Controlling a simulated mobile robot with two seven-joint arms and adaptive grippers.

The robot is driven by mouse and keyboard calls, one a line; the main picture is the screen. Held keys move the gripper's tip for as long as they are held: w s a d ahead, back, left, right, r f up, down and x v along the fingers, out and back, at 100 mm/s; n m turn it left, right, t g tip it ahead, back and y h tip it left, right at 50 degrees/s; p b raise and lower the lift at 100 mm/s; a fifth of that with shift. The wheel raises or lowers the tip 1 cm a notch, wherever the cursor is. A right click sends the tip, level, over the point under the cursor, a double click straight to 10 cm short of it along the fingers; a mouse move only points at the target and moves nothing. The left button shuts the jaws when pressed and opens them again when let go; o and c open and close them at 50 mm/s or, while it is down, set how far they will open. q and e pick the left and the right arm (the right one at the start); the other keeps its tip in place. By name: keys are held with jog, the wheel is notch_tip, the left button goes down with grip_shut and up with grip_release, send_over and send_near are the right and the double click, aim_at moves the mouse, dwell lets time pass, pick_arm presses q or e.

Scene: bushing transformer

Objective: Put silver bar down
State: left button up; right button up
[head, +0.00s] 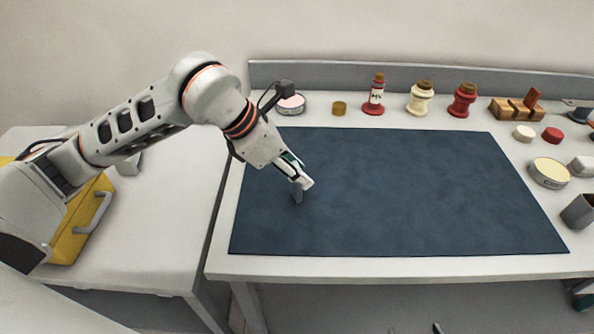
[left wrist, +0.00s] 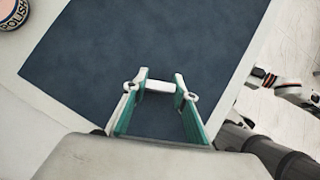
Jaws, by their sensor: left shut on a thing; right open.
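My left gripper (head: 302,182) is over the left part of the dark blue mat (head: 400,190). In the left wrist view the pale bar (left wrist: 160,86) spans the gap between the two fingertips. I cannot tell whether its lower end touches the mat. My right gripper (head: 583,297) shows only in part at the lower right edge, below the table, away from the bar; its fingers are hard to make out.
A round tin (head: 549,173) lies right of the mat. The mat's middle and right are clear.

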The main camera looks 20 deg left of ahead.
pick_arm(q)
jog(key=shift+f, duration=0.25)
jog(key=o, duration=1.1)
jog(key=shift+o, duration=0.2)
jog(key=v, duration=1.2)
